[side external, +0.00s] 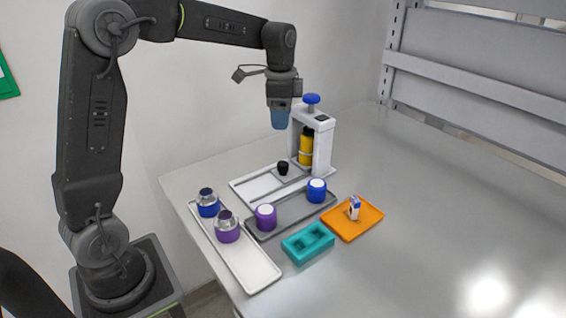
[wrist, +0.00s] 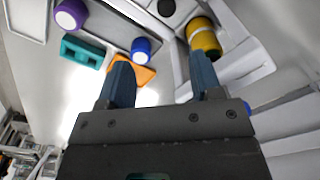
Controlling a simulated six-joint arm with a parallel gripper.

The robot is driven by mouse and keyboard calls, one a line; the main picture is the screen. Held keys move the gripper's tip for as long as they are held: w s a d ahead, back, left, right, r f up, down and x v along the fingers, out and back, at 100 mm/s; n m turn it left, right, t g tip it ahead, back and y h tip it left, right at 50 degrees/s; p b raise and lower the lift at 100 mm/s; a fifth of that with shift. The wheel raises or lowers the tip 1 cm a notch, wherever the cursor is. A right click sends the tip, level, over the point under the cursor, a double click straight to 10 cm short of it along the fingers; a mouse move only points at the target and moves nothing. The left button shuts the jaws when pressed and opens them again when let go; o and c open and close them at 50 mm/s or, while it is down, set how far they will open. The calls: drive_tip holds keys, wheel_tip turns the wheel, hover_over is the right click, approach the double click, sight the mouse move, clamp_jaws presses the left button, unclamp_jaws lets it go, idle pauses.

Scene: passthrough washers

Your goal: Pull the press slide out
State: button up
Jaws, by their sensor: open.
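The white press (side external: 322,150) stands at the back of the table with a blue knob (side external: 312,99) on top and a yellow and black cylinder (side external: 306,146) inside its frame. The cylinder also shows in the wrist view (wrist: 204,38). A flat white base (side external: 257,190) with a grey slide strip extends in front of the press. A black knob (side external: 283,168) stands on this slide; it also shows at the top of the wrist view (wrist: 166,7). My gripper (side external: 279,126) has blue fingers, is open and empty, and hangs pointing down above the slide, beside the press frame.
A grey tray (side external: 290,214) holds a purple (side external: 266,217) and a blue (side external: 317,190) white-topped piece. A white tray (side external: 248,270) holds two silver-topped jars. A teal block (side external: 308,243) and an orange tray (side external: 352,228) with a small box sit in front. The table's right side is clear.

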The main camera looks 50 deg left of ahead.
sight(283, 163)
drive_tip(key=shift+m, duration=0.3)
drive_tip(key=f, duration=1)
drive_tip(key=w+a+f, duration=0.1)
drive_tip(key=f, duration=0.3)
drive_tip(key=shift+f, duration=0.4)
drive_tip(key=shift+c, duration=0.2)
clamp_jaws()
